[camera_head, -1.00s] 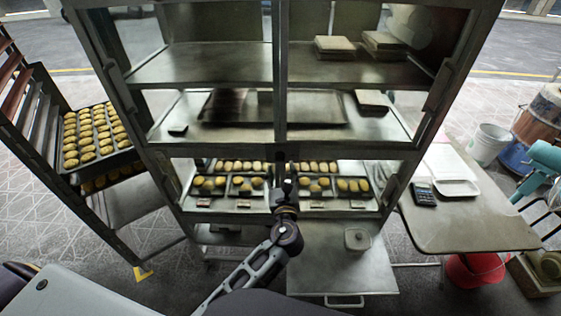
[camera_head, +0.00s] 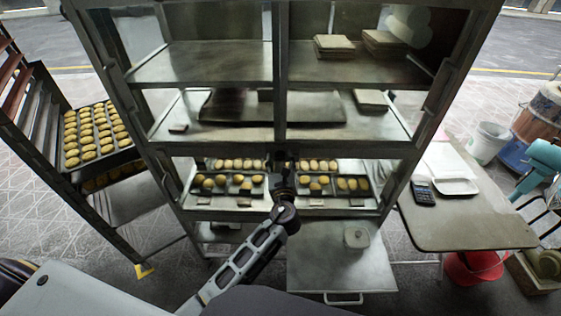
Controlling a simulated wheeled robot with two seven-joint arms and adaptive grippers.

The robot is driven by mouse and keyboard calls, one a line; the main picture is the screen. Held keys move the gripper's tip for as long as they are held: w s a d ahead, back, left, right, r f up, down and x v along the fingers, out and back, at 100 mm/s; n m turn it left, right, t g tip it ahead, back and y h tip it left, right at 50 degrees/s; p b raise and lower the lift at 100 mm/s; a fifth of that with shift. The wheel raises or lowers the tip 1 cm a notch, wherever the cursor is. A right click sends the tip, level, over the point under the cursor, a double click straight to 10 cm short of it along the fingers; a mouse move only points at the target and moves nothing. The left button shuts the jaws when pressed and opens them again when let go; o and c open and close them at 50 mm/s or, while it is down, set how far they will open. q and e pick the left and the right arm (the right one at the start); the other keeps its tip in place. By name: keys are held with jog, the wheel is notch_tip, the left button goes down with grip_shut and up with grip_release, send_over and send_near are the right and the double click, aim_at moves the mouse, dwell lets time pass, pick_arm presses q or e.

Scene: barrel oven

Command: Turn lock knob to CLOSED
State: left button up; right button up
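My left arm comes up from the bottom left, and its dark gripper (camera_head: 283,160) is at the middle of the metal cabinet (camera_head: 282,90), in front of the foot of its centre post. I cannot tell whether the fingers are open or shut, or whether they touch anything; they are small and dark against the post. I cannot make out a lock knob or a CLOSED mark; the gripper may hide it. My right gripper is not in view.
Trays with bread rolls (camera_head: 238,182) lie on the cabinet's lower level. A rack with a bread tray (camera_head: 130,157) stands at the left. A table (camera_head: 470,225) with a calculator (camera_head: 424,195) stands at the right. A metal panel (camera_head: 345,272) lies low in front.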

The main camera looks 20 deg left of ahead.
pick_arm(q)
jog(key=c, duration=0.8)
